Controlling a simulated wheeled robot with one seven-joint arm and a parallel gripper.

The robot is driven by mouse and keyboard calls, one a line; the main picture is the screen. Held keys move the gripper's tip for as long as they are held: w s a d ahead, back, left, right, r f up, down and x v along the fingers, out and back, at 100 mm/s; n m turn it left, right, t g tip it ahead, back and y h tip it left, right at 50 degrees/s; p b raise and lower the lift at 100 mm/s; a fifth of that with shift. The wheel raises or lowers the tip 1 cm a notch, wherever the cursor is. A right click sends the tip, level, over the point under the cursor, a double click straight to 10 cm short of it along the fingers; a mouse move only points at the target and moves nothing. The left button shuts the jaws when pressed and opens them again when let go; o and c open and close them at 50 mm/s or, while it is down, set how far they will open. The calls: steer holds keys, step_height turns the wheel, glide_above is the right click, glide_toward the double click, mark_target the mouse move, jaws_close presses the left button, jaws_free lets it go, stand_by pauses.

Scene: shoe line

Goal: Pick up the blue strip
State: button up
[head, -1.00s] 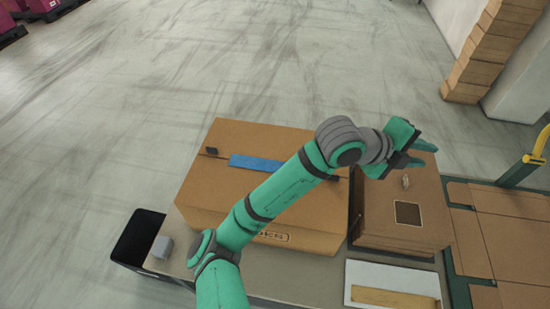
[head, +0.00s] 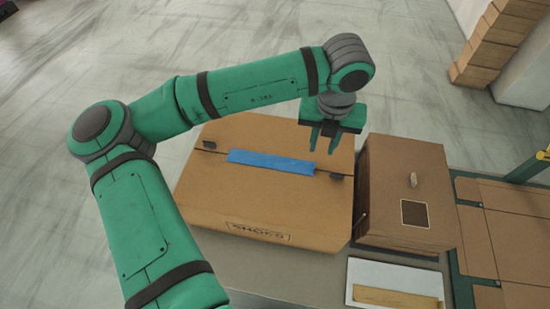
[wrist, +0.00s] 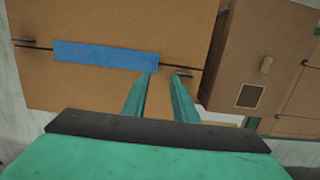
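The blue strip (head: 271,162) lies flat across the seam on top of the large cardboard box (head: 250,205). It also shows in the wrist view (wrist: 105,56), to the left of the fingertips. My gripper (head: 323,149) points down above the right part of the box, near the strip's right end. In the wrist view my gripper (wrist: 164,77) has its two fingers apart with nothing between them. The left fingertip overlaps the strip's right end in that view; I cannot tell whether they touch.
A small dark clip (head: 336,176) sits on the seam right of the strip, another (head: 210,145) at its left. A brown box with a knob (head: 405,195) stands at the right. A white tray (head: 370,275) lies in front of it. Bare floor lies behind.

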steer(key=f, duration=0.5)
steer(key=shift+w, duration=0.3)
steer(key=shift+w+a+f, duration=0.1)
steer(key=shift+f, duration=1.2)
steer(key=shift+w+a+f, duration=0.1)
steer(key=shift+f, duration=1.15)
steer(key=shift+c, duration=0.6)
jaws_close()
